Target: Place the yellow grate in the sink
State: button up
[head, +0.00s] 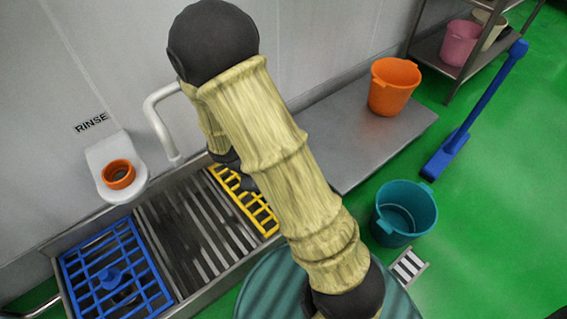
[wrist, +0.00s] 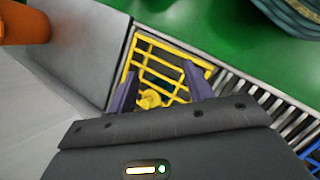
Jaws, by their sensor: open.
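The yellow grate (head: 252,207) lies at the right end of the long metal sink (head: 70,240), partly hidden behind my arm in the head view. In the wrist view the yellow grate (wrist: 160,62) shows its bars and a round yellow knob (wrist: 150,99). It looks flat within the sink's edges, but I cannot tell if it sits fully down. My gripper (wrist: 157,80) is open above the grate. Its two purple fingers are apart, with the knob between them in the picture; I cannot tell if they touch it. In the head view the fingers are mostly hidden by my arm.
A blue grate (head: 115,272) fills the sink's left end, with metal slats (head: 185,235) between. An orange bucket (head: 394,86) stands on the steel table (head: 345,135) to the right. A teal bucket (head: 403,213) stands on the green floor. A white tap pipe (head: 160,118) projects from the wall.

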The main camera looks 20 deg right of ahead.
jog(key=s+r+m+t+y, duration=0.1)
jog(key=s+r+m+y, duration=0.1)
jog(key=r+m, duration=0.3)
jog(key=s+d+r+m+t+y, duration=0.1)
jog(key=r+m+y, duration=0.3)
jog(key=r, duration=0.4)
jog(key=shift+s+m+t, duration=0.7)
jog(key=shift+s+t, duration=0.1)
jog(key=shift+d, duration=0.1)
jog(key=w+r+p+v, duration=0.1)
jog(key=w+p+v, duration=0.2)
jog(key=p+v, duration=1.4)
jog(key=w+p+v, duration=0.4)
jog(key=p+v, duration=1.2)
jog(key=p, duration=0.2)
jog(key=w+r+p+v, duration=0.1)
jog(key=w+p+v, duration=0.3)
jog(key=p+v, duration=1.3)
jog(key=shift+r, duration=0.7)
jog(key=shift+w+f, duration=0.1)
